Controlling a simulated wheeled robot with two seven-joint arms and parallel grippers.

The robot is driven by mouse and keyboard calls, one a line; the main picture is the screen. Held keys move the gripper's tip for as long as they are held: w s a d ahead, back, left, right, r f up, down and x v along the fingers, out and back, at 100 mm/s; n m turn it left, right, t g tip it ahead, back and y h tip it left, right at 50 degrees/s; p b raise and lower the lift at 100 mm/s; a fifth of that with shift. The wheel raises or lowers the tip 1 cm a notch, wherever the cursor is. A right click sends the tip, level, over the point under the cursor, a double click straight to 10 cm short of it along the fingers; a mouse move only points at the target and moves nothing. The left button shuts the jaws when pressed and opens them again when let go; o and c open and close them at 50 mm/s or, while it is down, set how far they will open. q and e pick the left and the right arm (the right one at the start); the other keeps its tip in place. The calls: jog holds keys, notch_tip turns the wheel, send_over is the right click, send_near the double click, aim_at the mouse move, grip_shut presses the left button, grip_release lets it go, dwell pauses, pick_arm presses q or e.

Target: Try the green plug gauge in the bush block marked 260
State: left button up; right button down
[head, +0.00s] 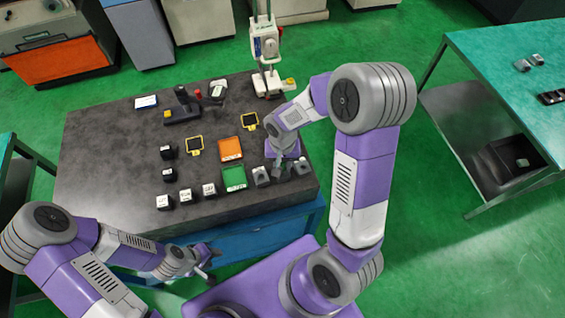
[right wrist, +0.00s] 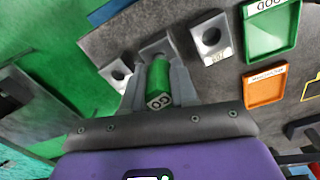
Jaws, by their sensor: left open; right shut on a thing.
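The green plug gauge (right wrist: 158,80) is between the fingers of my right gripper (right wrist: 160,85), its GO end towards the camera. In the head view my right gripper (head: 279,163) is over the bush blocks. Three grey bush blocks with round bores stand in a row: left (head: 261,177), middle, and right (head: 302,167). The gauge points at the middle block (right wrist: 158,46); its far end is hidden, so I cannot tell whether it is in the bore. Another block (right wrist: 210,38) shows a label too small to read surely. My left gripper (head: 207,262) is open and empty, off the front edge.
A green tray (head: 224,189) and an orange tray (head: 222,158) lie left of the blocks. A white stand instrument (head: 265,50) is at the back. The dark table top (head: 100,180) is clear at left.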

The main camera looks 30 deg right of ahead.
jog(key=shift+f+b, duration=0.35)
dwell(0.5)
jog(key=shift+r, duration=0.15)
dwell(0.8)
jog(key=shift+r+p, duration=1.85)
jog(key=shift+r, duration=0.55)
